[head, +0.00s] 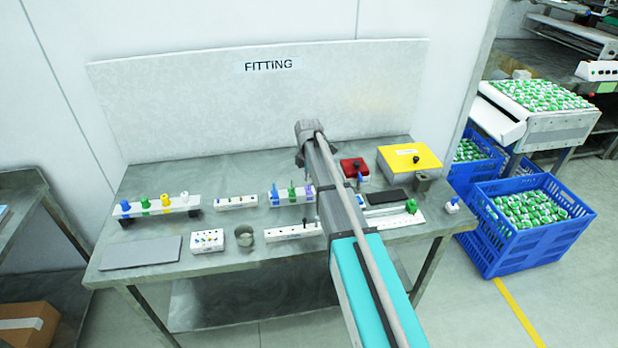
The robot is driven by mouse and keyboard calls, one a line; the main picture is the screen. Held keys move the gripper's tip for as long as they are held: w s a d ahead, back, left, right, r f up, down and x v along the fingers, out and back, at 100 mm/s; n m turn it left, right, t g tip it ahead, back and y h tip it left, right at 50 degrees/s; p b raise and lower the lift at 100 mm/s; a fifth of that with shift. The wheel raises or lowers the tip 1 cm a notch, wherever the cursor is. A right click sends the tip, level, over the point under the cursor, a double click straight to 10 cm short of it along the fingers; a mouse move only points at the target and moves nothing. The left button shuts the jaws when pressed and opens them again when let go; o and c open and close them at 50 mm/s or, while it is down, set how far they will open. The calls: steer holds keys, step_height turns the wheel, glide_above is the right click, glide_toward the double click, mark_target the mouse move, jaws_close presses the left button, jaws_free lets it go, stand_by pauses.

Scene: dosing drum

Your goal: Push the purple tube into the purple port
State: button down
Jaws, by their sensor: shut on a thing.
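A white rack (283,199) in the middle of the table holds upright blue, green and purple pieces. The purple piece (308,192) stands at its right end, close beside my arm in the picture, and looks like the purple tube. I cannot make out whether it is seated in a port. I cannot pick out the purple port; small white blocks with holes are too small to read. My arm reaches over the table from the lower right and covers part of it. My gripper is not visible; it seems hidden by the arm, so its hold cannot be seen.
A white rack (157,208) with coloured fittings, a grey mat (140,253), a small white block (208,240) and a metal cup (245,237) are at left. A yellow box (410,160), red box (354,168) and dark pad (386,196) are at right. A back panel (200,100) stands behind.

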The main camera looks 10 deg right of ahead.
steer(key=shift+f+b, duration=0.6)
steer(key=shift+f, duration=0.05)
steer(key=c, duration=0.7)
jaws_free()
